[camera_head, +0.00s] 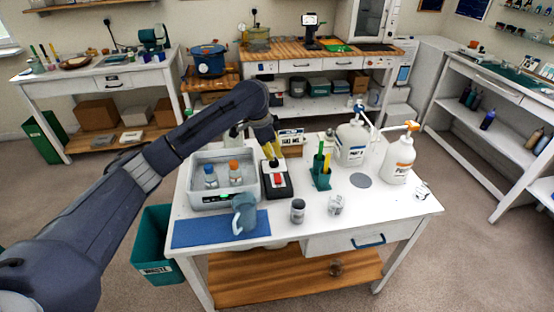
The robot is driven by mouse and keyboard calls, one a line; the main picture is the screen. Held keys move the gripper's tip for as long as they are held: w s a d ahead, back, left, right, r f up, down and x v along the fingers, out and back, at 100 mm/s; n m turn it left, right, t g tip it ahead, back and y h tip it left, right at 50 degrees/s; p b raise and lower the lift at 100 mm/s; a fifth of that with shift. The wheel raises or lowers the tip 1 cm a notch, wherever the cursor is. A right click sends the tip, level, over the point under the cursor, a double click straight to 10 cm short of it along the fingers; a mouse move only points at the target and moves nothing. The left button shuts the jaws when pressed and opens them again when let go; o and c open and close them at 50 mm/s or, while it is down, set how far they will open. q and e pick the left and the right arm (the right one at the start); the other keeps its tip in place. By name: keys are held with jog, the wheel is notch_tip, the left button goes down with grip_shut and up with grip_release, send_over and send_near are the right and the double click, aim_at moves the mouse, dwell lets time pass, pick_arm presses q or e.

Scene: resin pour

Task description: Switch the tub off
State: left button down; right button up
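The grey tub (194,198) stands at the left of the white table, with two small bottles inside, one blue-capped (210,180) and one orange-capped (234,175). A small green light (225,196) shows on its front wall. Right beside the tub is a black box with a red and white top (278,180). My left gripper (272,160), with yellow fingers, points down at the back of this box. I cannot tell whether it touches the box or whether its fingers are apart. My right gripper is not in view.
A blue-grey jug (243,213) stands on a blue mat (200,232) in front of the tub. A green holder (321,178), a grey jar (298,210) and white pump bottles (398,160) stand to the right.

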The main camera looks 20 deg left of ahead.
pick_arm(q)
jog(key=shift+s+a+r, duration=0.1)
jog(key=shift+s+r, duration=0.1)
jog(key=shift+r, duration=0.4)
